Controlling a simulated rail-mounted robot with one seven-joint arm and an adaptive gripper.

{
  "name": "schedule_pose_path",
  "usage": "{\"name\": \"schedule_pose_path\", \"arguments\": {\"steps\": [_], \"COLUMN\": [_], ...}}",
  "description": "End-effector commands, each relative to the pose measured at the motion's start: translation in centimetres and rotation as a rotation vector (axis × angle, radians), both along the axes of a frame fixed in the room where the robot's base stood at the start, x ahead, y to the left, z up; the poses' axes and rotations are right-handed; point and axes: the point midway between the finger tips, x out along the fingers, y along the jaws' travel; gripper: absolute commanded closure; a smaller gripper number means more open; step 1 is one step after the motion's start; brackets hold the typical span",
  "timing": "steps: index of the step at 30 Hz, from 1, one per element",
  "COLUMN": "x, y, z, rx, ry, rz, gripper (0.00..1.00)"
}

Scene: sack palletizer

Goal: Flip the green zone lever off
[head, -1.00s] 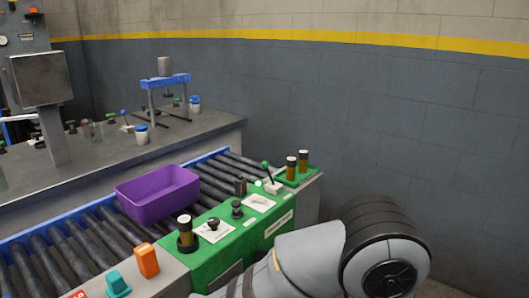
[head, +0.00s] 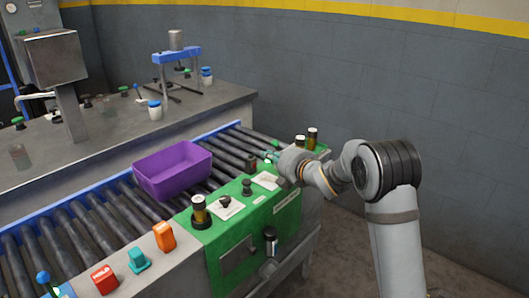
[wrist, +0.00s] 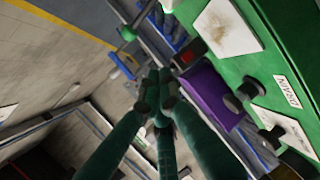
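The green zone lever shows in the wrist view as a green knob (wrist: 128,34) on a thin dark stem, at the upper left of my fingers. In the head view my gripper (head: 271,156) is at the far right end of the green control panel (head: 222,246), and the lever is hidden or blended with it there. In the wrist view my gripper's dark green fingers (wrist: 157,84) come together at the tips, with nothing seen between them. The knob appears apart from the fingertips. I cannot tell the lever's exact tilt.
A purple bin (head: 170,181) sits on the roller conveyor (head: 98,208) behind the panel. Black knobs (head: 246,187) and an amber-and-black post (head: 200,211) stand on the panel. Orange (head: 164,237), teal (head: 138,261) and red (head: 104,280) switches line the left front. A wall is behind.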

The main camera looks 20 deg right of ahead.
Motion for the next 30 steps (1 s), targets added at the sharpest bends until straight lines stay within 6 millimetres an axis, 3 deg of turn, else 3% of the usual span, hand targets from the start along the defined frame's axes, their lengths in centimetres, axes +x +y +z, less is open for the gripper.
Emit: {"name": "schedule_pose_path", "arguments": {"steps": [2, 7, 19, 21, 30], "x": [0.2, 2.0, 9.8, 8.7, 7.5], "y": [-0.8, -0.7, 0.2, -1.4, -3.1], "z": [-0.2, -0.7, -2.8, -2.2, -1.9], "rx": [-0.012, -0.012, -0.010, -0.010, -0.010], "ry": [-0.005, -0.003, -0.003, -0.003, -0.003], "rz": [-0.004, -0.004, -0.004, -0.011, -0.005], "gripper": [1.00, 1.00, 1.00, 1.00, 1.00]}}
